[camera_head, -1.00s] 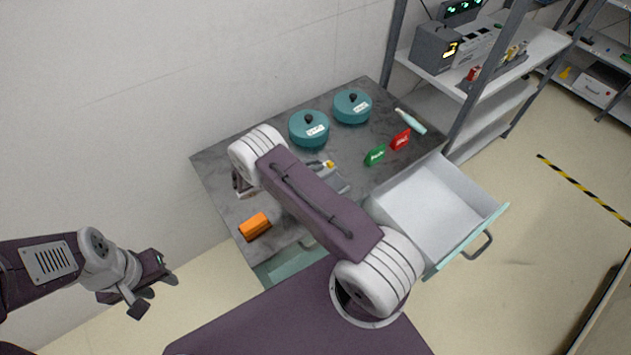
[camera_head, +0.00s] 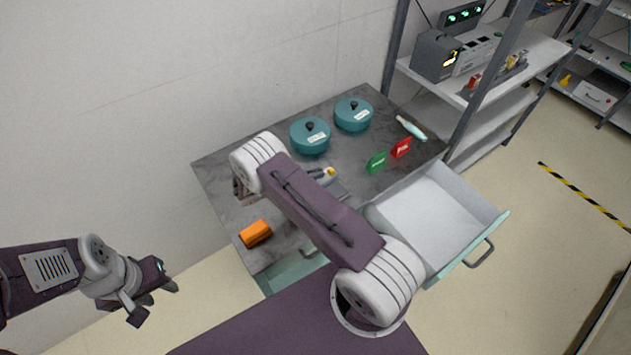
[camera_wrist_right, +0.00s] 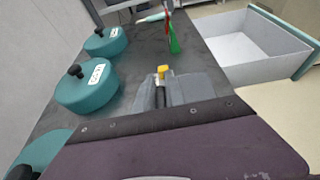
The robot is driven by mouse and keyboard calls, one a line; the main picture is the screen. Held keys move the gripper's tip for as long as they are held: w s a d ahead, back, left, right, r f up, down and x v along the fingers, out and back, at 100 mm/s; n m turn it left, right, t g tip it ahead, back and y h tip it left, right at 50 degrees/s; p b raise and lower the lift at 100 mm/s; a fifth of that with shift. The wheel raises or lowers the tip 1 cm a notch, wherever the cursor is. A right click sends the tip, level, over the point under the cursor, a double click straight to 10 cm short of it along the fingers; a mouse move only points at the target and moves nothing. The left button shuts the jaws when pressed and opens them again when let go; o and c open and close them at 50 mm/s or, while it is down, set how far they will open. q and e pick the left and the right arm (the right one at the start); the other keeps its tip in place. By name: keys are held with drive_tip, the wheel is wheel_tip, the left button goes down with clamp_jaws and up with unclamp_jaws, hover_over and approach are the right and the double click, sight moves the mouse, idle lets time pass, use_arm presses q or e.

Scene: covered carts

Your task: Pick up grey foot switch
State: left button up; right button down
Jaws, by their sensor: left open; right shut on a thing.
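The grey foot switch (camera_wrist_right: 190,90), a grey body with a yellow part on top, shows in the right wrist view at the jaws. In the head view the grey foot switch (camera_head: 338,188) is partly hidden behind my right arm, over the cart top. My right gripper (camera_wrist_right: 160,97) is shut on it. I cannot tell whether the switch still touches the cart top. My left gripper (camera_head: 155,302) is open and empty, left of the cart and away from it.
An open, empty drawer (camera_head: 430,215) juts out right. A shelf (camera_head: 540,55) stands behind.

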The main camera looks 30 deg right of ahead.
drive_tip(key=shift+r, duration=0.6)
wheel_tip(320, 180, up, 3)
drive_tip(key=shift+f+b, duration=0.1)
drive_tip(key=shift+b, duration=0.25)
drive_tip(key=s+d+r+b, duration=0.1)
drive_tip(key=s+d+r, duration=0.6)
drive_tip(key=d, duration=0.2)
drive_tip(key=shift+d, duration=0.2)
